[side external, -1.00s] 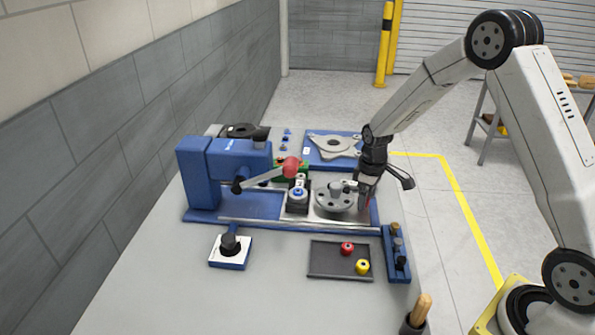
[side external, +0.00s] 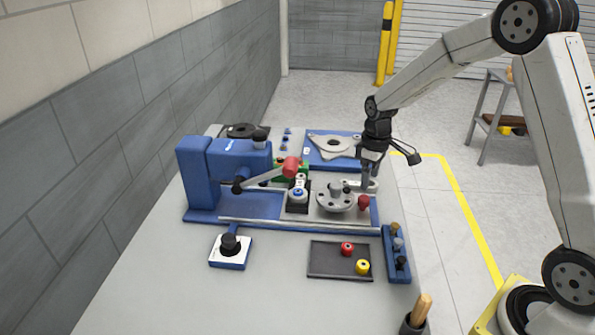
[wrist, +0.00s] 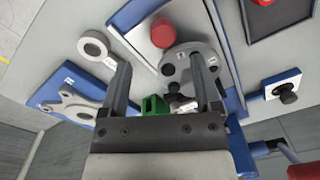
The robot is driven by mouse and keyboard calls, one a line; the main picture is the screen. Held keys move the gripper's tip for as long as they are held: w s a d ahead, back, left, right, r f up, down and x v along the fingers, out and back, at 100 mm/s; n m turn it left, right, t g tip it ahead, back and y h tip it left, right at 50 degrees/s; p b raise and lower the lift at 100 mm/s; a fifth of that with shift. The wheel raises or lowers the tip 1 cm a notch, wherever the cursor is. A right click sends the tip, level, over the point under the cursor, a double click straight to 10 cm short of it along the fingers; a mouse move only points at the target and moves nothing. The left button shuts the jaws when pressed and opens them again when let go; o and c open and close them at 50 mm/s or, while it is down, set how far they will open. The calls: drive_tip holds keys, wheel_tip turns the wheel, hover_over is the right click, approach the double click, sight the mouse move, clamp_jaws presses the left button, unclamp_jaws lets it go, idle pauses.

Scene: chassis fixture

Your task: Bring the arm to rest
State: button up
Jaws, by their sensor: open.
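My gripper (side external: 367,182) points down above the right end of the blue chassis fixture (side external: 262,206), with the arm bent over from the right. In the wrist view my gripper (wrist: 160,62) shows two fingers spread apart with nothing held between them. A red knob (side external: 364,203) stands at the fixture's right end, just below the fingers and apart from them; it also shows in the wrist view (wrist: 164,33). A grey round flange (side external: 334,197) with holes sits left of the gripper, seen partly behind a finger in the wrist view (wrist: 185,55).
A dark tray (side external: 325,270) holds a red and a yellow part. A blue plate with a grey bracket (side external: 330,146) lies behind. A red-ended lever (side external: 291,167) rises left of the flange. A blue rack (side external: 398,262) stands at right.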

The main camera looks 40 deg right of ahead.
drive_tip(key=shift+r, duration=0.6)
drive_tip(key=shift+s+a+r, duration=0.1)
drive_tip(key=shift+s+a, duration=0.1)
drive_tip(key=s+a+m+t, duration=0.2)
drive_tip(key=s+a, duration=0.8)
drive_tip(key=s, duration=0.5)
drive_tip(key=shift+s+r+m+t, duration=0.2)
drive_tip(key=shift+m+t, duration=0.2)
drive_tip(key=shift+m, duration=0.4)
drive_tip(key=shift+a, duration=0.1)
